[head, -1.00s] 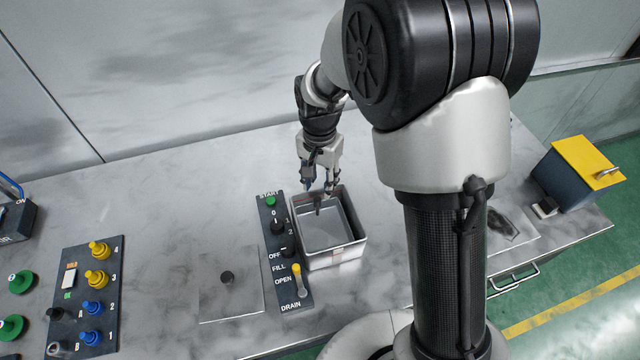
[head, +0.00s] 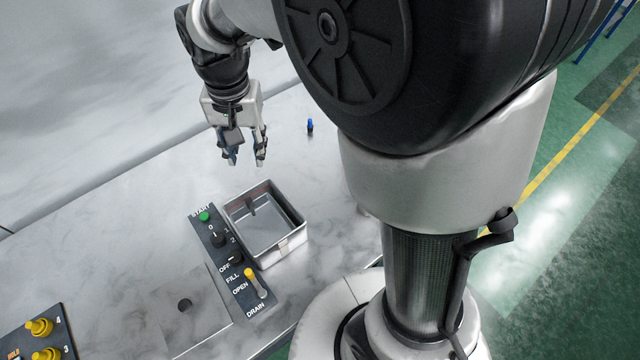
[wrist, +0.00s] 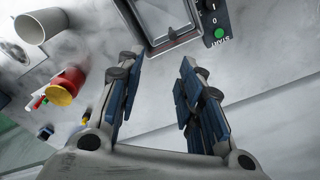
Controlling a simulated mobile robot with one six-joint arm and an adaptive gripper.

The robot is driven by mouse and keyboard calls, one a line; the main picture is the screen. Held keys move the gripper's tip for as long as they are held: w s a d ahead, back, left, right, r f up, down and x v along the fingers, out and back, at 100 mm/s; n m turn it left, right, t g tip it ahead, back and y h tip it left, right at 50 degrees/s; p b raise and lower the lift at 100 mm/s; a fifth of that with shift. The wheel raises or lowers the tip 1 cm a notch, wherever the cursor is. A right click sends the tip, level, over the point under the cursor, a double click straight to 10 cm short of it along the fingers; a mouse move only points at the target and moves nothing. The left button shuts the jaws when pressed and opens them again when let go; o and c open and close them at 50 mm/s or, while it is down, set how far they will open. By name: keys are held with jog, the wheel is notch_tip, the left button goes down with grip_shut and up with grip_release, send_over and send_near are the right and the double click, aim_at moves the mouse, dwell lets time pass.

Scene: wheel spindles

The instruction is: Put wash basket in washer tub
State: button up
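The washer tub (head: 297,240) is a square metal basin with an open top and water-like grey inside. It is set in the worktop, beside a dark control panel (head: 228,262). In the wrist view the tub (wrist: 141,14) shows at the top, cut off by the frame. My gripper (head: 246,160) hangs above the worktop behind the tub, apart from it. In the wrist view my gripper (wrist: 158,68) has its fingers spread with nothing between them. I cannot make out a wash basket for certain in any view.
In the wrist view a white round cup-like container (wrist: 29,29) and a red cup-like thing with a yellow end (wrist: 63,90) stand at left. A small blue-topped item (head: 310,126) stands on the worktop right of my gripper. A wall rises behind; yellow knobs (head: 40,327) sit lower left.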

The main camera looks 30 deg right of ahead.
jog(key=s+d+r+n+t, duration=0.2)
jog(key=s+d+r, duration=0.1)
jog(key=s, duration=0.7)
jog(key=s+d+r+n+t, duration=0.1)
jog(key=s+d+r+n, duration=0.2)
jog(key=s, duration=0.7)
jog(key=shift+d+r+n+t, duration=0.3)
jog(key=shift+d+r+t, duration=0.1)
jog(key=shift+d+r, duration=0.25)
notch_tip(320, 180, down, 4)
jog(key=b, duration=0.3)
jog(key=shift+r, duration=0.25)
